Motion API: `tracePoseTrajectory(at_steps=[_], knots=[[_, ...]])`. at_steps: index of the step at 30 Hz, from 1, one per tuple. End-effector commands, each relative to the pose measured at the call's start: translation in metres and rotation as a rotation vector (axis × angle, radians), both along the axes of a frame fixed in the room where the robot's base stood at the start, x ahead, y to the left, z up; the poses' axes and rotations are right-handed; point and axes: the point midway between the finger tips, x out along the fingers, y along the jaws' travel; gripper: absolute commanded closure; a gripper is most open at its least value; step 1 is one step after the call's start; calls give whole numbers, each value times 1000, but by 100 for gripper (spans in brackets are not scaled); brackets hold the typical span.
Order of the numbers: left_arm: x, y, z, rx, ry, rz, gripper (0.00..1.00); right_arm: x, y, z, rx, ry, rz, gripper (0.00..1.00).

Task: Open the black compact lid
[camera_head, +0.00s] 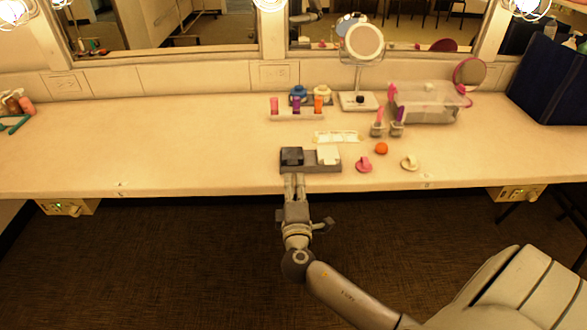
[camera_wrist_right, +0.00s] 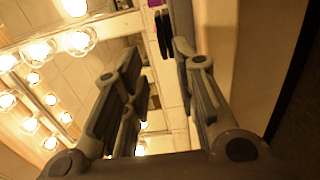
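The black compact (camera_head: 291,156) sits at the left end of a dark grey tray (camera_head: 310,168) near the front edge of the counter. It looks like a small dark block with its lid down, though it is small in the picture. My right gripper (camera_head: 294,179) is just in front of the tray, below the black compact, pointing at it. In the right wrist view, my right gripper's fingers (camera_wrist_right: 158,75) stand apart with nothing held between them. A dark shape (camera_wrist_right: 165,35) shows beyond the fingertips, perhaps the black compact. My left gripper is not in view.
A white compact (camera_head: 328,155) shares the tray. To its right lie a pink item (camera_head: 364,164), an orange ball (camera_head: 381,148) and a cream ring-like item (camera_head: 410,163). Behind stand lipsticks, a round mirror (camera_head: 364,41) and a clear bin (camera_head: 425,105). The counter's left side is mostly clear.

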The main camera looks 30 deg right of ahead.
Motion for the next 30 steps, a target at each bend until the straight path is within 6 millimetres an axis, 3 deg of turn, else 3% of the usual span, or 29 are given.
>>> tracePoseTrajectory(at_steps=[3,10,23,30], knots=[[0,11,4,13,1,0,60,22,-14,2,-1,-2,-2,73],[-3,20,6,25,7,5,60,50,-31,0,1,1,-1,73],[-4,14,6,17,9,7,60,59,-37,-1,3,2,0,73],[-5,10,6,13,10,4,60,59,-37,-1,3,2,0,100]])
